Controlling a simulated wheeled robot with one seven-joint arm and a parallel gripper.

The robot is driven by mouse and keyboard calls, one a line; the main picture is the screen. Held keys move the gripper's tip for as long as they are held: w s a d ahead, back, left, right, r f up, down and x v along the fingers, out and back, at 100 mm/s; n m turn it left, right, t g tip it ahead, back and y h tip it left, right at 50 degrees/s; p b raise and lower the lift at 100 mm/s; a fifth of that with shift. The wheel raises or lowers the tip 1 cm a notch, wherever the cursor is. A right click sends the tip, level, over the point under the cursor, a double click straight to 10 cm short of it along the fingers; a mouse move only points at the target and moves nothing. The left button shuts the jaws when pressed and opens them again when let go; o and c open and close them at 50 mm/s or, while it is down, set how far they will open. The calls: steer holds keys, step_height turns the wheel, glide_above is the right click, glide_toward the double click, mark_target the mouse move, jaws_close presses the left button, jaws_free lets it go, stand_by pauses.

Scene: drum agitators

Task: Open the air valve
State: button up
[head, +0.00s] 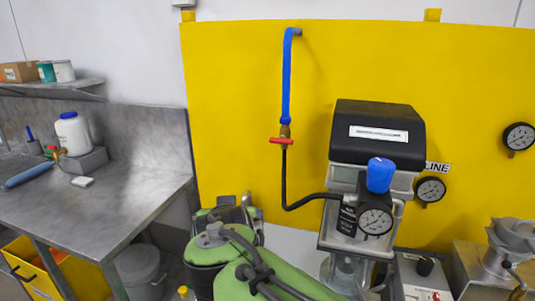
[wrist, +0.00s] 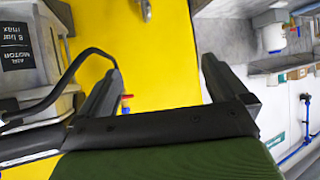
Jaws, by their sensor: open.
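The air valve has a red handle (head: 282,141) on a brass body (head: 285,131), below a vertical blue pipe (head: 287,80) on the yellow panel. The handle lies level, across the pipe. A black hose (head: 284,180) runs down from the valve and right to the regulator (head: 375,210). My gripper (head: 232,203) is low in the head view, left of and below the valve. In the wrist view, my gripper (wrist: 160,66) is open with nothing between its fingers. Only a small bit of the red handle (wrist: 126,97) shows there, beside the left finger; the rest is hidden.
The drum agitator's black motor housing (head: 378,132) stands right of the valve. Pressure gauges (head: 430,189) hang on the panel farther right. A steel bench (head: 95,190) with a white bottle (head: 73,133) is at left. The panel left of the pipe is clear.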

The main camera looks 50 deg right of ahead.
steer(key=w+d+m+h+b, duration=0.2)
steer(key=d+m+h, duration=0.15)
steer(key=d, duration=0.35)
steer(key=m+g+h+b, duration=0.2)
steer(key=h+b, duration=0.1)
steer(key=h, duration=0.3)
glide_toward(280, 142)
steer(key=shift+n, duration=0.25)
steer(key=p+x, duration=0.4)
steer(key=x, duration=0.4)
steer(key=shift+w+d, duration=0.1)
steer(key=shift+d, duration=0.3)
steer(key=c, duration=1)
